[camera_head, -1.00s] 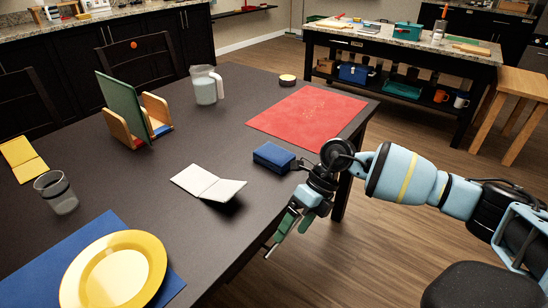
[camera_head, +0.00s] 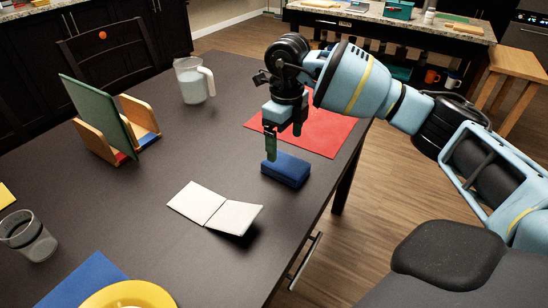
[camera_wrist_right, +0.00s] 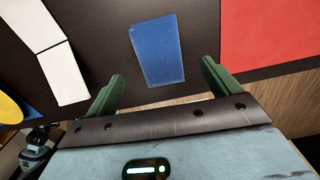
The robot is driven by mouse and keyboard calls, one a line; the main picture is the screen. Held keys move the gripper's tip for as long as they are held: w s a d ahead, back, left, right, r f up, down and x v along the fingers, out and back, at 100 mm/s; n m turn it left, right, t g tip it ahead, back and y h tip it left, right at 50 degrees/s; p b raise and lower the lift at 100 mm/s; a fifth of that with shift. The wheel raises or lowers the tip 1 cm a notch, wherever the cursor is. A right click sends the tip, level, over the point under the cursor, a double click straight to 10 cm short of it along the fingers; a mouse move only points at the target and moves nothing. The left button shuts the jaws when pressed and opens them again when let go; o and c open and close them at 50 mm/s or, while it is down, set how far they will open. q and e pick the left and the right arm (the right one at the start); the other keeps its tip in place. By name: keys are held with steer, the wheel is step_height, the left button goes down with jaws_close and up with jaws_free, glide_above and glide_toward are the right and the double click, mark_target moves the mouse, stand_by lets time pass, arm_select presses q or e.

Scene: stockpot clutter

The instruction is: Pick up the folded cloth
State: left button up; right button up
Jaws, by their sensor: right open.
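The folded cloth (camera_head: 286,170) is a thick dark blue rectangle lying flat near the right edge of the dark table. In the right wrist view the folded cloth (camera_wrist_right: 157,52) lies ahead of and between the open fingers. My right gripper (camera_head: 284,140) points down above the cloth's far side, with its green fingers apart and nothing between them. The near finger overlaps the cloth's far edge in the head view; whether it touches is unclear. The gripper's fingers also show in the right wrist view (camera_wrist_right: 163,72). My left gripper is not in view.
A white folded card (camera_head: 213,208) lies left of the cloth. A red mat (camera_head: 322,131) is behind it. The table's edge is close.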

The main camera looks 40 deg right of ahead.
mark_target(286, 162)
steer(key=shift+s+r, duration=0.1)
steer(key=shift+s, duration=0.05)
steer(key=shift+s+f, duration=0.15)
steer(key=shift+f, duration=1.45)
steer(key=shift+f+b, duration=0.35)
steer(key=shift+f, duration=1.95)
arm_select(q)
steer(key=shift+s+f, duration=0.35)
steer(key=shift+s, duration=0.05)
arm_select(e)
steer(key=shift+c, duration=0.4)
steer(key=c, duration=1)
